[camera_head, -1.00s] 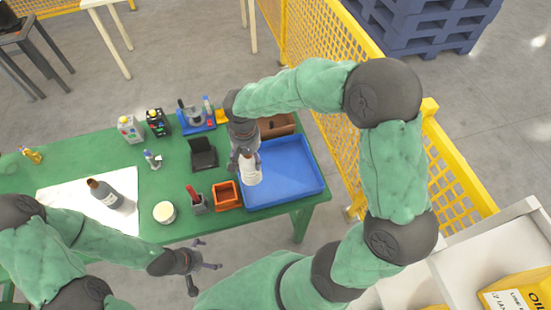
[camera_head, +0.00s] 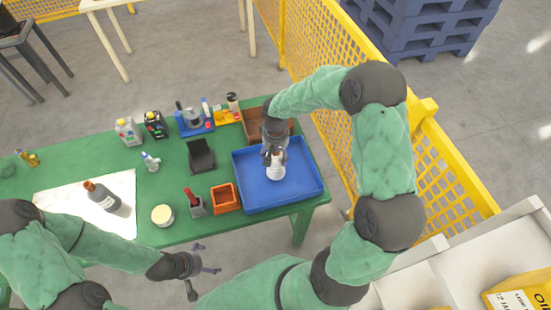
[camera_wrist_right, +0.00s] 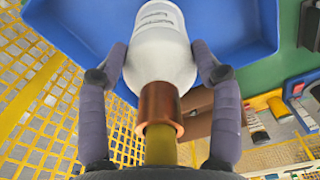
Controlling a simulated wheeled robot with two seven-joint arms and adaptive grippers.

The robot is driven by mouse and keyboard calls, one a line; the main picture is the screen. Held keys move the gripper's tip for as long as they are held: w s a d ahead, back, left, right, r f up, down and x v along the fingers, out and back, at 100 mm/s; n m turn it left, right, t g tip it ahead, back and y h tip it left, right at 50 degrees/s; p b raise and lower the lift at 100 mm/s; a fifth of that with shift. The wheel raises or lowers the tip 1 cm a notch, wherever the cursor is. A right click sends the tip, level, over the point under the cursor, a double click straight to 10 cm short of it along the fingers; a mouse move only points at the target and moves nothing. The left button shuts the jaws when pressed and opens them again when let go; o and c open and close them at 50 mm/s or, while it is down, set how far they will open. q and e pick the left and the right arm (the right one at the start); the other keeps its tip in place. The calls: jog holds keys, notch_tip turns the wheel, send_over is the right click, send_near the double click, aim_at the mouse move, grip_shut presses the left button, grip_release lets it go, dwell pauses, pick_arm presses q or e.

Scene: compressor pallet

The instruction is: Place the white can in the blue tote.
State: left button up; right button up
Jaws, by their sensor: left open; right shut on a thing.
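The white can (camera_head: 275,172) is a white bottle-like thing, with a copper-coloured neck in the right wrist view (camera_wrist_right: 162,50). My right gripper (camera_head: 274,152) is shut on it, with one finger on each side in the right wrist view (camera_wrist_right: 155,75). The can is over the inside of the blue tote (camera_head: 300,192), which lies at the right end of the green table; the tote also shows in the right wrist view (camera_wrist_right: 235,25). I cannot tell whether the can touches the tote floor. My left gripper (camera_head: 205,275) is open and empty in front of the table edge.
An orange bin (camera_head: 224,197) stands just left of the tote, and a brown box (camera_head: 252,125) behind it. A dark bottle (camera_head: 101,195) is on a white sheet (camera_head: 60,200). A black holder (camera_head: 201,157) and a round tub (camera_head: 163,215) stand mid-table. Yellow mesh fencing (camera_head: 335,140) is close on the right.

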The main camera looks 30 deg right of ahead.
notch_tip(320, 180, down, 2)
jog(key=shift+f, duration=0.25)
jog(key=o, duration=1.7)
jog(key=shift+a+f, duration=0.1)
jog(key=shift+r, duration=0.5)
notch_tip(320, 180, up, 11)
jog(key=shift+r+p, duration=0.15)
jog(key=shift+p, duration=0.6)
